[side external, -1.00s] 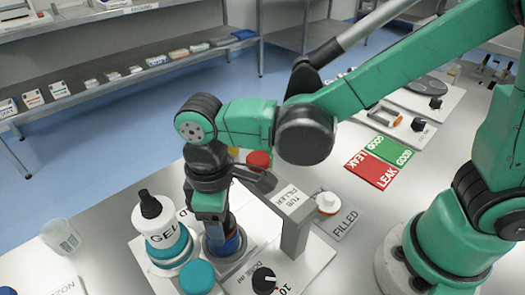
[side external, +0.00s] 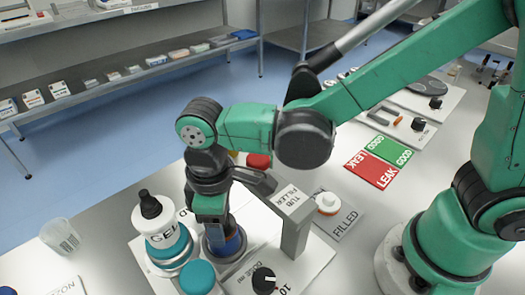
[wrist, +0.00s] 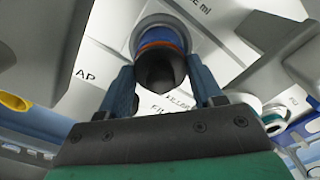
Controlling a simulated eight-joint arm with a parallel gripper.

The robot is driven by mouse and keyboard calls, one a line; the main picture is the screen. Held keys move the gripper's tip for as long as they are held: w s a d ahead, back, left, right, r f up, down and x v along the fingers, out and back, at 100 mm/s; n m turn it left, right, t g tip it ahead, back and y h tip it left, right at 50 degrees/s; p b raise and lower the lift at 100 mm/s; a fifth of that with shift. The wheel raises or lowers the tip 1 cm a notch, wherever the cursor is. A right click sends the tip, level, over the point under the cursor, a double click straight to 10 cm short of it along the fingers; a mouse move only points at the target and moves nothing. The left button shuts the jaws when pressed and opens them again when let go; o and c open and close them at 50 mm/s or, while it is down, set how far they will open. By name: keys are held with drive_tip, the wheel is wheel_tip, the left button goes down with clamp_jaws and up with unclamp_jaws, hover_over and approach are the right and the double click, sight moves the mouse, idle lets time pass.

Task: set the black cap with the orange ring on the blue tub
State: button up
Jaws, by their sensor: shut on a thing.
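My gripper (wrist: 163,80) points down, with its blue fingers on either side of the black cap (wrist: 160,68), and is shut on it. The cap's orange ring (wrist: 160,43) shows at its far edge, right against the blue tub (wrist: 163,32). The tub stands in a round grey holder at the filler station. In the side view my gripper (side external: 222,232) is over this holder (side external: 213,250), and the fingers and wrist hide most of the cap and tub. I cannot tell whether the cap is fully seated.
A white GEL bottle (side external: 162,235) with a black nozzle stands close left of the holder. A teal-lidded tub (side external: 198,277) is in front. The grey filler post (side external: 295,232) and black dose knob (side external: 264,280) stand close right. A white container (side external: 327,203) sits on the FILLED mat.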

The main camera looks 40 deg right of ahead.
drive_tip(key=shift+f, duration=0.2)
idle(0.4)
drive_tip(key=o, duration=1.3)
drive_tip(key=shift+o, duration=0.3)
drive_tip(key=shift+r, duration=3)
